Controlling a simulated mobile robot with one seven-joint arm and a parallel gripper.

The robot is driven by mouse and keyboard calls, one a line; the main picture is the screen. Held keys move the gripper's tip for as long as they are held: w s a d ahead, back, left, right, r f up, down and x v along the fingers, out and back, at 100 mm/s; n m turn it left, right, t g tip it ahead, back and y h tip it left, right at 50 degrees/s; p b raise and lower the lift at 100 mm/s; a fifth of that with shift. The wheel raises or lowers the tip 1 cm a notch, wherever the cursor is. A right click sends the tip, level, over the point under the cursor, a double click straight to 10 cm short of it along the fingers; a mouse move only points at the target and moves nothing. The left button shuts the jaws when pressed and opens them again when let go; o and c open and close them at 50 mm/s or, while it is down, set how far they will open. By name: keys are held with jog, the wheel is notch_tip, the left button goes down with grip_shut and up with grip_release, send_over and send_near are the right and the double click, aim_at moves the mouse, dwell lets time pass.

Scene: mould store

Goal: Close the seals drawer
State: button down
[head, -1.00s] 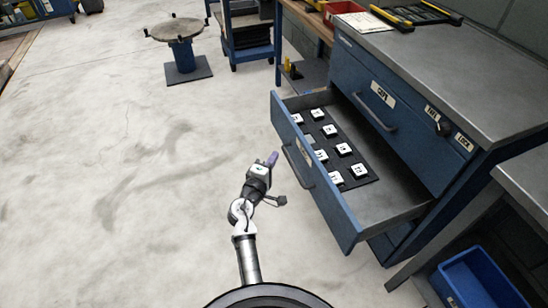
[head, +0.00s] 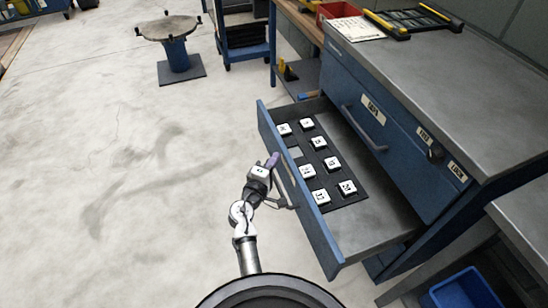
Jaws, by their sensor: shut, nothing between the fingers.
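The blue drawer (head: 318,228) of the cabinet (head: 345,85) stands pulled well out. A dark insert (head: 342,192) inside it holds several white numbered pieces (head: 332,163), with one empty spot in its left row. The drawer's label is hidden or unreadable from here. My gripper (head: 272,162) is shut and empty, just left of the drawer front. It overlaps the front and handle (head: 285,180) in the picture; I cannot tell whether it touches them.
A closed upper drawer (head: 372,125) sits above the open one. A blue bin (head: 465,290) stands under a bench (head: 525,215) at the right. A round stand (head: 170,30) is at the back. The floor to the left is clear.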

jog(key=shift+w+d, duration=0.1)
jog(key=shift+d, duration=0.2)
jog(key=shift+d, duration=0.1)
